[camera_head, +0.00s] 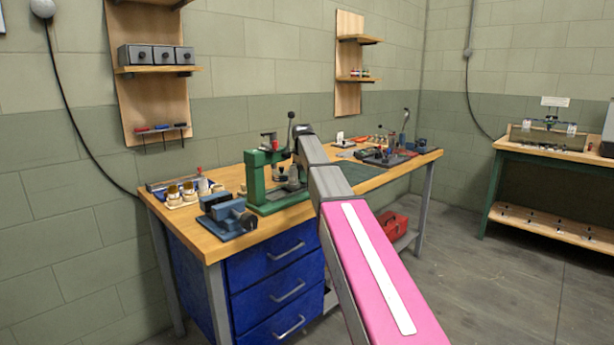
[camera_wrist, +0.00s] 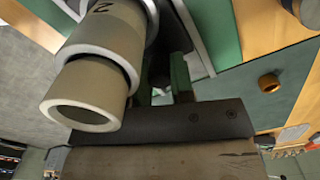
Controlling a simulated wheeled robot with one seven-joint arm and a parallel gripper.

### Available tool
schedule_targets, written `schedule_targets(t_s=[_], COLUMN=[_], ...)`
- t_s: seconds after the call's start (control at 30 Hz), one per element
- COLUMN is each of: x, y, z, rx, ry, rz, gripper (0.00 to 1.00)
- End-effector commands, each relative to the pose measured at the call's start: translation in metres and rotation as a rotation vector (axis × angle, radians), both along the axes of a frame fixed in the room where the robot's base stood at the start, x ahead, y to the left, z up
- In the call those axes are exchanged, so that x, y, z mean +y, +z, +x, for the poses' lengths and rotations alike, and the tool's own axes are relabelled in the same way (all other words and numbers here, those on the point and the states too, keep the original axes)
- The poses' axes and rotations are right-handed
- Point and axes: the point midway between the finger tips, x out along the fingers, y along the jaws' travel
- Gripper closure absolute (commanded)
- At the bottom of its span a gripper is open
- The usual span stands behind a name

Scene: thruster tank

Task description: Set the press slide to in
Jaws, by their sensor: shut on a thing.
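The green press (camera_head: 256,182) stands on the wooden workbench, left of my arm in the head view. It has an upright frame, a lever with a dark knob and a green base. In the wrist view, my gripper (camera_wrist: 163,84) is closed around a small dark part between its fingers, which appears to belong to the press slide. Pale stepped cylinders (camera_wrist: 95,70), one marked with a 2, stand close at the left of the fingers. My forearm and wrist cover part of the press's right side in the head view, so the slide's position cannot be told.
Tools fill the bench's far end.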

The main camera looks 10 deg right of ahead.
Motion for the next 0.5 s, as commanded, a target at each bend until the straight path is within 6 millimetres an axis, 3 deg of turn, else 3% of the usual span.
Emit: schedule_targets(t_s=[0.1, 0.33, 0.37, 0.4, 0.43, 0.5], x=[0.0121, 0.0115, 0.0115, 0.0115, 0.0114, 0.0114], y=[-0.0001, 0.0002, 0.0002, 0.0002, 0.0002, 0.0002], z=[-0.0094, -0.0081, -0.0081, -0.0081, -0.0081, -0.0081], rx=[-0.001, -0.001, -0.001, -0.001, -0.001, 0.0], ry=[0.003, 0.002, 0.002, 0.002, 0.002, 0.002], rz=[0.0, 0.0, 0.0, 0.0, 0.0, 0.0], gripper=[1.0, 1.0, 0.71, 0.58, 0.52, 0.52])
